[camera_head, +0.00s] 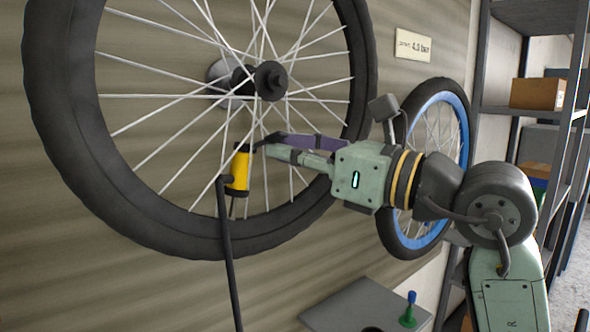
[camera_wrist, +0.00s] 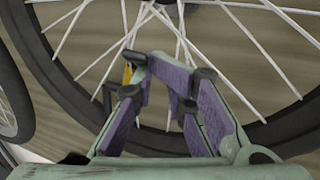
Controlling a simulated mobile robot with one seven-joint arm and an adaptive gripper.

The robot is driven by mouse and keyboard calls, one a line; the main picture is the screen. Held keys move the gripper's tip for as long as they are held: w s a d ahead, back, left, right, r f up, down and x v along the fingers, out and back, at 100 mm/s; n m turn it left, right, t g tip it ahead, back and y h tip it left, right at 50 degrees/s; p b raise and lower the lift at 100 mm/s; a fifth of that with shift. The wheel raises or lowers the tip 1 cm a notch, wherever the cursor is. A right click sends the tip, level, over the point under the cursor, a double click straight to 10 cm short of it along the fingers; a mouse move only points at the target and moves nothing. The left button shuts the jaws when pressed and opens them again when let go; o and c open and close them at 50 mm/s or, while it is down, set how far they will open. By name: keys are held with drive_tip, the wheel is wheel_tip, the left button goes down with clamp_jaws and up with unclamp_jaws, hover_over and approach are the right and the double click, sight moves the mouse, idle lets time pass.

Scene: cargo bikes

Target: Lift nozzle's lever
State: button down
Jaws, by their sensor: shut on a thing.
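The yellow nozzle (camera_head: 239,170) sits on the lower part of the large wheel's rim, among the spokes, with a black hose hanging from it. In the wrist view, a small part of the yellow nozzle (camera_wrist: 127,73) shows beyond the left finger. My gripper (camera_head: 272,147) reaches in from the right, with its fingertips right beside the top of the nozzle. It is shut on the nozzle's lever, which the fingers largely hide. In the wrist view, the purple-padded fingers of my gripper (camera_wrist: 165,78) show a gap between them. The lever's exact angle cannot be made out.
The large wheel (camera_head: 190,235) hangs against a slatted wall, its spokes close around my fingers. A blue-rimmed wheel (camera_head: 450,105) is behind my arm. A grey shelf (camera_head: 350,305) and a rack with boxes (camera_head: 537,94) stand right.

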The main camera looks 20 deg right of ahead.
drive_tip(key=shift+s+r, duration=0.2)
drive_tip(key=b+v, duration=0.1)
drive_tip(key=v, duration=0.8)
drive_tip(key=shift+b, duration=0.4)
